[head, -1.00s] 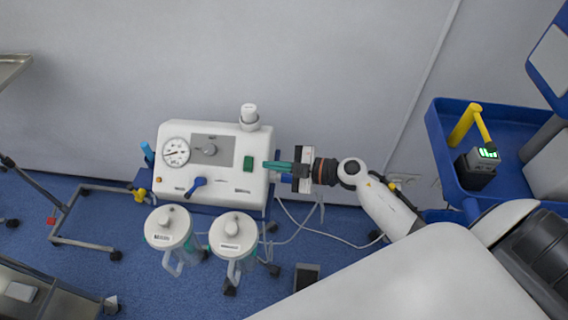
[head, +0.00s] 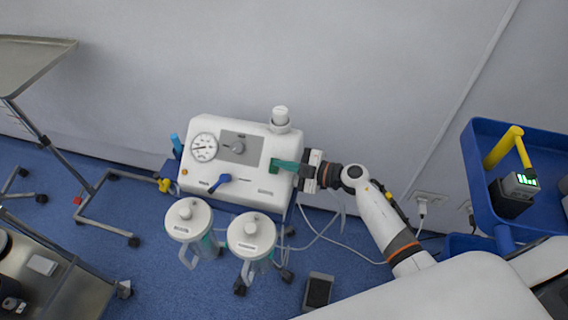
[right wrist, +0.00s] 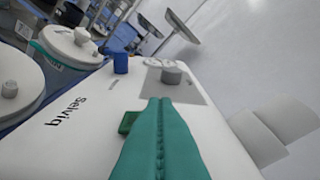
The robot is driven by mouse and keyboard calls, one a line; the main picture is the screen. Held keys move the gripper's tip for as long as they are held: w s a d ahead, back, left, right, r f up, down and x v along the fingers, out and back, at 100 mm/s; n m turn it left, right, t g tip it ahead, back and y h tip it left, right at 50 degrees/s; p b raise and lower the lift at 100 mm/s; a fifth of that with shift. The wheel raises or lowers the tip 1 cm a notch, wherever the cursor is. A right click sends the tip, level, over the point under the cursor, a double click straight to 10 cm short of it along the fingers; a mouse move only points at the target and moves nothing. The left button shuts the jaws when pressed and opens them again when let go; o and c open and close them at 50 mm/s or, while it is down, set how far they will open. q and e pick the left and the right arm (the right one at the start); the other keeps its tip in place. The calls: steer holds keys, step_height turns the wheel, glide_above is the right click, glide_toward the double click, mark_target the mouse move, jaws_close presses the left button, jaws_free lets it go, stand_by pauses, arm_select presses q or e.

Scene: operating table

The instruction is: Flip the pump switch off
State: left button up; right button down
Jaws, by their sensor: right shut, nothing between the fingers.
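The pump (head: 245,188) is a white box with a gauge, a grey knob and a blue lever on its sloped front. Its green switch (head: 274,165) sits at the right side of that front. My right gripper (head: 276,162) comes in from the right, its teal fingers shut and empty, the tips over the switch. In the right wrist view the shut fingers (right wrist: 160,102) reach over the white panel, and the green switch (right wrist: 127,122) shows just left of them, partly hidden. I cannot tell whether the fingers touch it, or which way it is set. My left gripper is not in view.
Two lidded canisters (head: 252,236) stand in front of the pump, with loose tubes beside them. A blue cart (head: 480,165) with a yellow-handled device is at the right. Metal stands (head: 35,62) are at the left. A dark pedal (head: 318,290) lies on the floor.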

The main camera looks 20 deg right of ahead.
steer(key=shift+w+p, duration=0.15)
steer(key=shift+p, duration=0.2)
steer(key=shift+d+f+m, duration=0.1)
steer(key=shift+m, duration=0.2)
steer(key=shift+f, duration=0.1)
steer(key=shift+d, duration=0.1)
steer(key=v, duration=1.1)
steer(key=shift+s+d+r+b, duration=0.25)
steer(key=shift+d+b, duration=0.05)
steer(key=shift+b, duration=0.05)
